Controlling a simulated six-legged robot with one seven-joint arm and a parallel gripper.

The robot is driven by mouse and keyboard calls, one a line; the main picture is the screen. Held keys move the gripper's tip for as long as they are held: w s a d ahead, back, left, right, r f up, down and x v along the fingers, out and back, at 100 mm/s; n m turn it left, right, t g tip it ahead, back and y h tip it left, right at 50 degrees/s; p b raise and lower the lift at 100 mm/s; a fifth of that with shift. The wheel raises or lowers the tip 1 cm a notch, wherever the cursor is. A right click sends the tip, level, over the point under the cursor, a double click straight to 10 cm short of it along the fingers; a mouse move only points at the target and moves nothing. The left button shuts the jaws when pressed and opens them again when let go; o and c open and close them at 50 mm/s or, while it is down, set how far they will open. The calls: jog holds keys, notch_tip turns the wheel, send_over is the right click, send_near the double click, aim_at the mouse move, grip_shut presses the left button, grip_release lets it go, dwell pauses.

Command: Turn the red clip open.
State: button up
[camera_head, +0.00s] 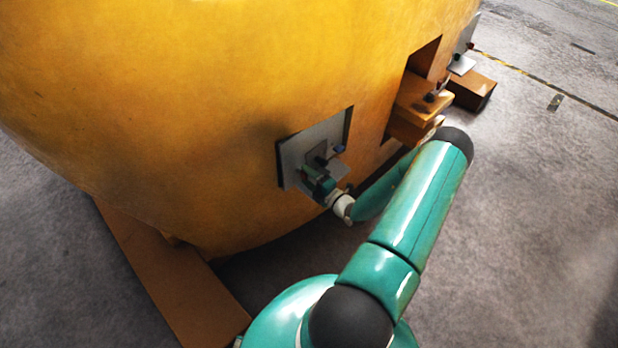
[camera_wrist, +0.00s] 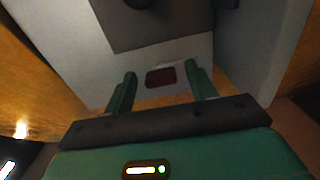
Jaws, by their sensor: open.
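The red clip (camera_wrist: 160,77) shows in the wrist view as a small dark red block against a pale grey surface. My gripper (camera_wrist: 160,70) is open, with one green finger to the left of the clip and one to the right. Gaps show on both sides of the clip, and I cannot tell how far it lies beyond the fingertips. In the head view my gripper (camera_head: 315,177) is at the grey metal plate (camera_head: 296,158) set in the yellow casting. The red clip cannot be made out there, where my gripper covers part of the plate.
The big yellow casting (camera_head: 190,100) fills the left and middle of the head view. A dark square (camera_wrist: 150,22) is on the pale surface in the wrist view. Orange ledges (camera_head: 415,100) jut out at the right, near my arm. Open grey floor (camera_head: 540,190) lies further right.

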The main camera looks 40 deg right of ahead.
jog(key=s, duration=1.3)
jog(key=shift+s+d, duration=0.15)
jog(key=shift+s, duration=0.25)
jog(key=w+a+r+n+g+y, duration=0.45)
jog(key=a+r+n+g, duration=0.25)
jog(key=a+r+n, duration=0.5)
jog(key=w+a+r+n+g+y, duration=0.3)
jog(key=a+r+n+g+y, duration=0.3)
jog(key=r+n, duration=0.7)
jog(key=s+a+r+n+h, duration=0.5)
jog(key=r+n, duration=0.4)
jog(key=n, duration=0.5)
jog(key=s+a+r+n+h, duration=0.4)
jog(key=a+r+n+h, duration=0.2)
jog(key=n, duration=0.8)
jog(key=shift+s+a+r+n+t, duration=0.3)
jog(key=shift+s+a+r+n, duration=0.1)
jog(key=shift+a+r, duration=1.1)
